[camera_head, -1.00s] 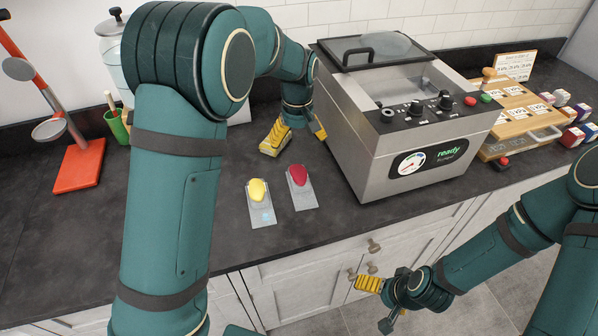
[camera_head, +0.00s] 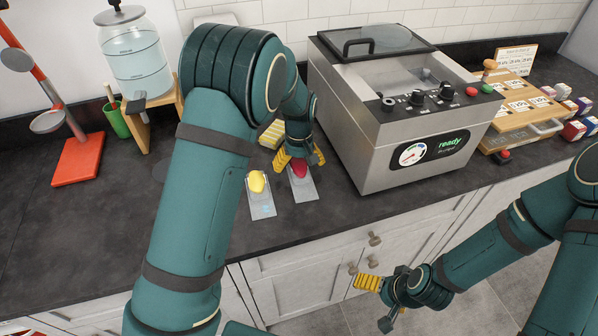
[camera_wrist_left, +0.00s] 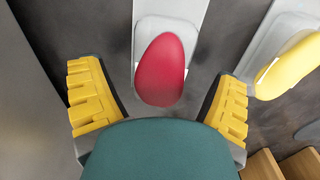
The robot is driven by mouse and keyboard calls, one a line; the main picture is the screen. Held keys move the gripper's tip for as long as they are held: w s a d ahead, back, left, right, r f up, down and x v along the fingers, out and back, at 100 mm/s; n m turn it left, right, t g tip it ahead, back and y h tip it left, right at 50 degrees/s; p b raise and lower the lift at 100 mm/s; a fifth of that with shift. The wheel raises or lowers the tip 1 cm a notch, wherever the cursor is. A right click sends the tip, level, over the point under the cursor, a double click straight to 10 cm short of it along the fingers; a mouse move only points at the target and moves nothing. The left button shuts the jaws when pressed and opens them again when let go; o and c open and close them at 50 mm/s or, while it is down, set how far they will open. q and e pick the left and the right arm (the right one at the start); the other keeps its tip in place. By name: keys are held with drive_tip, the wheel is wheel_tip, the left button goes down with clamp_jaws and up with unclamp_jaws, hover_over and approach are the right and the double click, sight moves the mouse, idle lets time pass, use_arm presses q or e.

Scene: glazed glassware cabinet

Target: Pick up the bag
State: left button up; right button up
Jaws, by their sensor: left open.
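My left gripper (camera_head: 300,158) is open above the red item's bag, pointing down. In the left wrist view the red item (camera_wrist_left: 161,72) sits between the two yellow fingers, with gaps on both sides. The yellow item (camera_wrist_left: 290,66) is outside the right finger. My right gripper (camera_head: 379,302) is low in front of the cabinet doors, empty, its fingers apart.
The steel vacuum machine (camera_head: 385,135) stands close to the right of my left gripper, its display reading "ready". A water dispenser (camera_head: 137,60), green cup (camera_head: 117,120) and red-based stand (camera_head: 78,160) are at the left. A wooden board (camera_head: 520,115) and small boxes are at the right.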

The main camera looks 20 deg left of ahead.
use_arm(q)
drive_tip(key=shift+f, duration=0.8)
drive_tip(key=shift+r, duration=0.1)
drive_tip(key=c, duration=1.3)
drive_tip(key=shift+c, duration=0.2)
